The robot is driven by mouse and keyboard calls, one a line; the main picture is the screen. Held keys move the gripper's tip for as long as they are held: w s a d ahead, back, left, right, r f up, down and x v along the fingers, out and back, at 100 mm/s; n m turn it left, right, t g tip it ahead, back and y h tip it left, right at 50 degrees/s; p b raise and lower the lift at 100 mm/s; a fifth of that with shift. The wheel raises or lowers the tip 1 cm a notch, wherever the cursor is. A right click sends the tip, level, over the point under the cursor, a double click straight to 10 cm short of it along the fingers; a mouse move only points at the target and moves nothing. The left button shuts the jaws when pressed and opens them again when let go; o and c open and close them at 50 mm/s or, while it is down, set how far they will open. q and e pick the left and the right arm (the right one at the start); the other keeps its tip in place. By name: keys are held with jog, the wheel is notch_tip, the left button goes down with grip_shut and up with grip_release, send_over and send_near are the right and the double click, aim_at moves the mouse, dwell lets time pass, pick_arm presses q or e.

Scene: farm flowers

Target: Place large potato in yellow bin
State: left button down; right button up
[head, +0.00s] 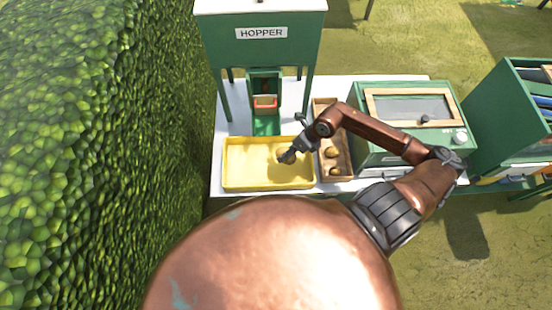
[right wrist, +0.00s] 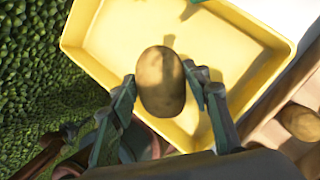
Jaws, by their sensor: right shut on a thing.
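A brown potato (right wrist: 161,82) is between the fingers of my right gripper (right wrist: 161,90), which is shut on it. In the right wrist view the yellow bin (right wrist: 222,38) lies behind and below the potato, and looks otherwise empty. In the head view the yellow bin (head: 240,180) stands on the white table, and my right gripper (head: 287,157) is over its right part. The potato in the grip is mostly hidden there. My left gripper is not seen.
A wooden tray (head: 323,109) with potatoes (head: 332,152) stands right of the bin. The green hopper (head: 262,60) is behind the bin. A green box with a window (head: 412,108) stands to the right. A tall hedge (head: 90,150) borders the left.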

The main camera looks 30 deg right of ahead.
aim_at(278, 155)
jog(key=w+f, duration=0.1)
jog(key=w+a+f, duration=0.1)
jog(key=f, duration=0.1)
jog(key=w+a+f, duration=0.1)
jog(key=f, duration=0.1)
jog(key=shift+w+a, duration=0.1)
jog(key=shift+w, duration=0.1)
jog(key=f, duration=0.3)
jog(key=shift+w+a+f, duration=0.1)
jog(key=shift+w+a, duration=0.1)
jog(key=shift+w, duration=0.05)
jog(key=shift+f, duration=0.3)
jog(key=shift+f, duration=0.15)
jog(key=o, duration=1.5)
jog(key=shift+c, duration=0.2)
jog(key=v, duration=1.2)
jog(key=shift+d, duration=0.1)
